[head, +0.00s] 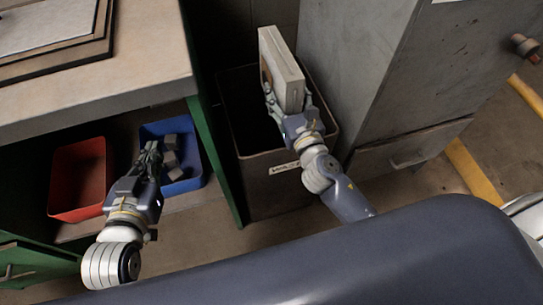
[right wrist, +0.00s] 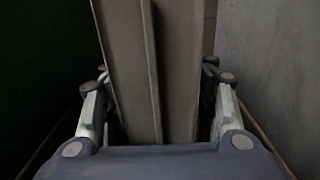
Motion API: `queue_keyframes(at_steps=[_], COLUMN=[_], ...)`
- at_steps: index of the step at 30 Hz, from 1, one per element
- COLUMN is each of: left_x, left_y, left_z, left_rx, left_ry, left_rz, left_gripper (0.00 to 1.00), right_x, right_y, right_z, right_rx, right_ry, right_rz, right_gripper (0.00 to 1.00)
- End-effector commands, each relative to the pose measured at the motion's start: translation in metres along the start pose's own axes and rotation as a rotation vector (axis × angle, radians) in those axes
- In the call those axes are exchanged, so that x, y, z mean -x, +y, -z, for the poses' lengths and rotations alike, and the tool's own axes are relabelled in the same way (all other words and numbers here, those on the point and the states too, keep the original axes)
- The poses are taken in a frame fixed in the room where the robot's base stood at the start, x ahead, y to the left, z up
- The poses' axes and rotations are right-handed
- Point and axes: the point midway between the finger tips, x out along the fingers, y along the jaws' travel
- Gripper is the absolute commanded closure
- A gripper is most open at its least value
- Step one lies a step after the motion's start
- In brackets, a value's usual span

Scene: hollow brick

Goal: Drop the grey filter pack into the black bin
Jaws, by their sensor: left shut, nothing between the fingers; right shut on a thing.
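The grey filter pack (head: 281,68) is a flat block held upright by my right gripper (head: 288,100), which is shut on it. It also fills the middle of the right wrist view (right wrist: 150,70), between the two fingers (right wrist: 158,100). The pack is over the opening of the black bin (head: 272,188), which stands on the floor between the bench and a grey cabinet. The arm and pack hide part of the bin's inside. My left gripper (head: 150,155) is shut and empty, over the blue tray.
The blue tray (head: 196,182) holds several small grey blocks. A red tray (head: 78,180) is left of it. The workbench (head: 130,65) with a green leg (head: 217,165) stands left of the bin. The grey cabinet (head: 350,70) stands close on the right.

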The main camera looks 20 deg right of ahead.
Motion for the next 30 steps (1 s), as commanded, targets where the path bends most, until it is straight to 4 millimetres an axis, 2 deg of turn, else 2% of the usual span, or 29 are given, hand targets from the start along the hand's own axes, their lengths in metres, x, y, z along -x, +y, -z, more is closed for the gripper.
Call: queue_keyframes(at_steps=[7,17,18,20,21,30], left_x=[-0.002,-0.002,-0.002,-0.002,-0.002,-0.002], left_y=[0.002,0.002,0.002,0.002,0.002,0.002], left_z=[0.013,0.016,0.016,0.016,0.016,0.015], left_rx=[0.001,0.001,0.0,0.0,0.0,0.001], left_ry=[0.065,0.076,0.076,0.076,0.076,0.074], left_rz=[-0.004,-0.004,-0.004,-0.004,-0.004,-0.004], left_gripper=[1.0,1.0,1.0,1.0,1.0,1.0], right_x=[-0.001,-0.001,-0.001,-0.001,-0.001,0.001], right_y=[0.0,0.0,0.0,0.0,0.0,0.0], right_z=[-0.002,-0.002,-0.002,-0.002,-0.001,0.006], right_rx=[0.0,0.0,0.0,0.0,0.0,-0.001], right_ry=[-0.01,-0.01,-0.01,-0.009,-0.008,0.007], right_rz=[-0.001,-0.002,-0.002,-0.001,-0.001,0.001], right_gripper=[0.94,0.94,0.42,0.29,0.23,0.23])
